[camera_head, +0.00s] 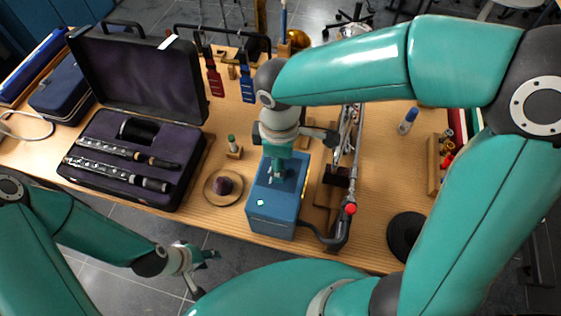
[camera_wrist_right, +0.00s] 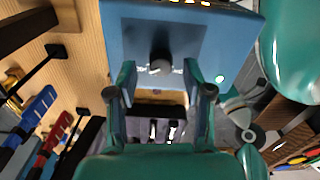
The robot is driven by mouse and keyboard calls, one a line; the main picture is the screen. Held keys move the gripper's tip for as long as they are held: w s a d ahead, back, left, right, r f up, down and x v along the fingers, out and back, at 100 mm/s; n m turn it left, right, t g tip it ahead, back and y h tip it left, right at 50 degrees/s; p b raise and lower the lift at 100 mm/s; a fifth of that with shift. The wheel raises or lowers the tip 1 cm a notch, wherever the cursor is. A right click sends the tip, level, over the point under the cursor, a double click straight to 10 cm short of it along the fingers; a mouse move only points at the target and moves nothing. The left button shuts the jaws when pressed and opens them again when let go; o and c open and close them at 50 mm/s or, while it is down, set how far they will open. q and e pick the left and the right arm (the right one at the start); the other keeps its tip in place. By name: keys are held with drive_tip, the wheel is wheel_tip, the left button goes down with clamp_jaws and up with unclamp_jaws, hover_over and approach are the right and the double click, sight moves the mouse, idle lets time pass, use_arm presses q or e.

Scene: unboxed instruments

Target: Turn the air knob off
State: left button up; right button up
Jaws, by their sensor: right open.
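The blue box (camera_head: 270,211) stands near the front edge of the table. In the right wrist view its blue face (camera_wrist_right: 215,35) fills the top, with a small dark knob with a grey tip (camera_wrist_right: 160,66) on it. My right gripper (camera_head: 277,176) is over the box. Its fingers are open, one on each side of the knob, with a gap showing on both sides. In the head view the knob is largely hidden by this gripper. My left gripper (camera_head: 204,272) is open and empty, off the table's front edge above the floor.
An open case (camera_head: 187,150) with clarinet parts lies to the left. A round wooden dish (camera_head: 210,194) with a dark purple lump is beside the box. A metal tube with a red knob (camera_head: 350,208) lies close on its right. A black disc (camera_head: 405,236) is farther right.

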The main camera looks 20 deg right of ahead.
drive_tip(key=shift+f, duration=0.65)
clamp_jaws()
drive_tip(key=n+p, duration=0.1)
drive_tip(key=n, duration=0.4)
drive_tip(key=shift+r+n, duration=0.1)
drive_tip(key=shift+n, duration=0.2)
drive_tip(key=n+p, duration=0.2)
drive_tip(key=n, duration=0.4)
idle(0.4)
